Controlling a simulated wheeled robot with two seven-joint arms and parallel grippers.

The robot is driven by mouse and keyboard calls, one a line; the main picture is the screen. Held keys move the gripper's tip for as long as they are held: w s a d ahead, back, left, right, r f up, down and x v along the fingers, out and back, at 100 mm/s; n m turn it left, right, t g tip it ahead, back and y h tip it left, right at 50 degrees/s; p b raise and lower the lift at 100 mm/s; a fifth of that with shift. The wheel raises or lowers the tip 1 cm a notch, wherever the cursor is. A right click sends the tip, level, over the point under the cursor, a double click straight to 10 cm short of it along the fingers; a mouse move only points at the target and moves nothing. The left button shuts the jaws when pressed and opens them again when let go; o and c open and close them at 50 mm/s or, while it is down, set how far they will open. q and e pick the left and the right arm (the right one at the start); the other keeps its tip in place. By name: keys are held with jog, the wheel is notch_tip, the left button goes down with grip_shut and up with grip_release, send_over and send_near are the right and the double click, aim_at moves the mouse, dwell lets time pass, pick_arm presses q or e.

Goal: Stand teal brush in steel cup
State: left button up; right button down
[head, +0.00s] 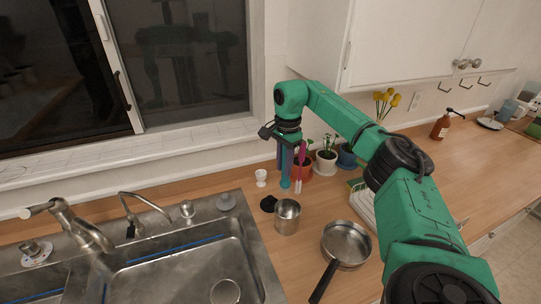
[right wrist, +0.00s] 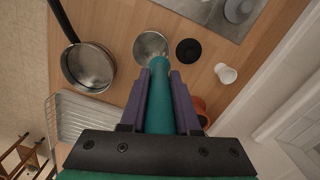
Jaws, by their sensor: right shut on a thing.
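My right gripper (head: 290,163) is shut on the teal brush (head: 286,182) and holds it upright, its lower end pointing down. In the right wrist view the brush (right wrist: 159,105) runs between the purple fingers of the gripper (right wrist: 160,78). The steel cup (head: 287,218) stands on the wooden counter, in front of and below the brush in the head view. In the right wrist view the cup (right wrist: 150,44) shows just beyond the brush's far end, slightly left. The brush appears outside the cup. My left gripper is not in view.
A black disc (head: 269,203) and a white egg cup (head: 261,177) stand left of the brush. A pan (head: 346,244) and a dish rack (head: 361,207) are to the right. Potted plants (head: 326,162) stand behind. The sink (head: 190,262) is at the left.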

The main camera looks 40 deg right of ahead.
aim_at(287, 180)
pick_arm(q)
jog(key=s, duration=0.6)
pick_arm(e)
jog(key=f, duration=0.1)
jog(key=s+f, duration=0.1)
jog(key=f, duration=0.2)
jog(key=shift+s+f, duration=0.4)
jog(key=shift+s+f+b, duration=0.15)
jog(key=shift+f+b, duration=0.35)
jog(key=shift+f, duration=0.45)
jog(key=shift+s+f, duration=0.2)
jog(key=shift+f, duration=0.1)
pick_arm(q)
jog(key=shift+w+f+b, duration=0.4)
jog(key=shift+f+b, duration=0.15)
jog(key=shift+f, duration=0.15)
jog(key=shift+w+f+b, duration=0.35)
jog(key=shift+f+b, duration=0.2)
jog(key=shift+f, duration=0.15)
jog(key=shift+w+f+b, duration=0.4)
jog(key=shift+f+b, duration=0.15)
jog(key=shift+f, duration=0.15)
pick_arm(e)
jog(key=shift+f, duration=2.45)
jog(key=shift+w, duration=0.1)
